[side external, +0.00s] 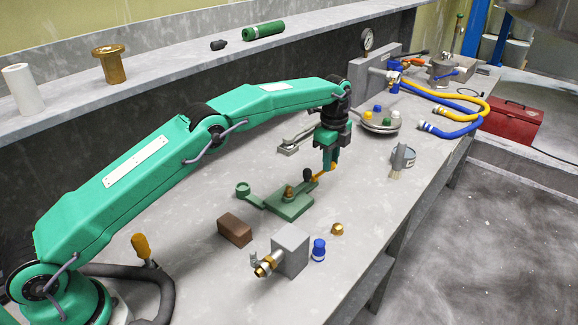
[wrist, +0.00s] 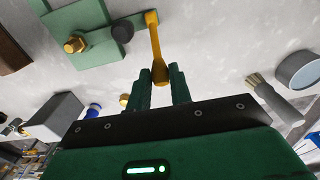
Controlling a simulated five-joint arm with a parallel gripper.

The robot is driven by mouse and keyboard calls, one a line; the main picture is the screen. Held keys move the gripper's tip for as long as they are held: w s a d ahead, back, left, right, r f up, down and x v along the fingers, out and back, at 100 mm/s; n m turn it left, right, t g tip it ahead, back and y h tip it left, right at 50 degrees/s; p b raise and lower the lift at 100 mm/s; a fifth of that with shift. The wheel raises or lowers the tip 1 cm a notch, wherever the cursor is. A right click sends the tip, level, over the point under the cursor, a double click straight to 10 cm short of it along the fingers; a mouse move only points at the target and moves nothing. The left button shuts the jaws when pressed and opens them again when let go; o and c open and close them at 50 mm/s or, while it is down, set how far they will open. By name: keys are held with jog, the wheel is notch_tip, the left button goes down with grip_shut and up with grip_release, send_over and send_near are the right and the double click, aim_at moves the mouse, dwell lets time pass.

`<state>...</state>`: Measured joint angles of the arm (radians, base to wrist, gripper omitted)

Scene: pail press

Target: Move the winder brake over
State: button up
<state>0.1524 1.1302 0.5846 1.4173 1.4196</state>
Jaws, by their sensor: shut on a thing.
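The winder brake has a flat green base (side external: 291,207) with a brass bolt on it, lying on the bench in the middle of the side view. The base also shows at the top left of the wrist view (wrist: 88,18). A yellow lever (wrist: 154,38) reaches from the base's edge to my gripper; in the side view it is a short yellow piece (side external: 318,177). My gripper (side external: 329,164) points down at the lever's free end. In the wrist view, the fingers (wrist: 161,78) are shut around that end. A dark round knob (wrist: 122,31) sits beside the lever.
A brown block (side external: 235,232), a grey block with a brass valve (side external: 291,249), a blue cap (side external: 318,250) and a brass nut (side external: 337,229) lie nearer the camera. A brush (side external: 402,160) lies right. A dish with coloured knobs (side external: 380,122) stands behind.

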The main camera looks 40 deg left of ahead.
jog(key=shift+a+r, duration=0.3)
jog(key=shift+a, duration=0.2)
jog(key=shift+a+r, duration=0.3)
jog(key=shift+a, duration=0.2)
jog(key=shift+a+r, duration=0.2)
jog(key=shift+a, duration=0.45)
jog(key=shift+a+r, duration=0.2)
jog(key=shift+a, duration=0.4)
jog(key=shift+w, duration=0.1)
jog(key=shift+a, duration=0.1)
